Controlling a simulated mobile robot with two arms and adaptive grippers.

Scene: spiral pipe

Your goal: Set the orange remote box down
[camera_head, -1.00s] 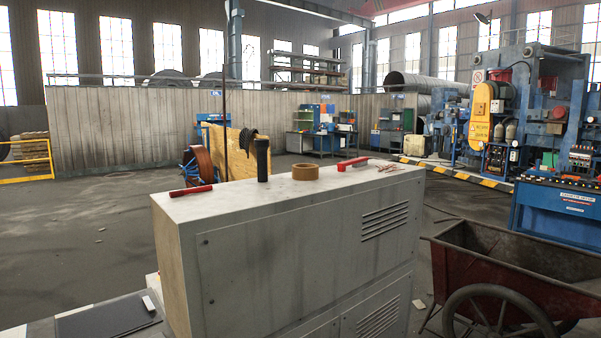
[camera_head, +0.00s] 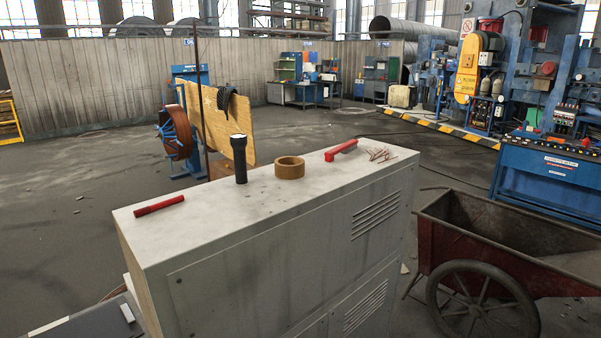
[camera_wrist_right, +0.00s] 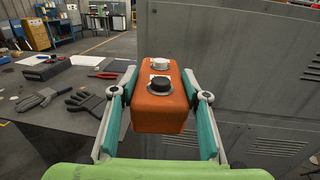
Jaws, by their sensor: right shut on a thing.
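The orange remote box (camera_wrist_right: 160,112), with a black knob and a white knob on its top face, shows in the right wrist view. My right gripper (camera_wrist_right: 160,105) is shut on it, with one teal-padded finger against each side. The box is beside the grey cabinet (camera_wrist_right: 225,75) and to the right of a dark table (camera_wrist_right: 50,135). Its underside is hidden, so I cannot tell whether it touches anything below. The box and both grippers are out of the head view.
The grey cabinet's top (camera_head: 215,205) carries a black flashlight (camera_head: 239,158), a tape roll (camera_head: 289,167) and red-handled tools (camera_head: 341,150). A red cart (camera_head: 500,240) stands at the right. Gloves (camera_wrist_right: 87,101) and pliers (camera_wrist_right: 103,75) lie on the dark table.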

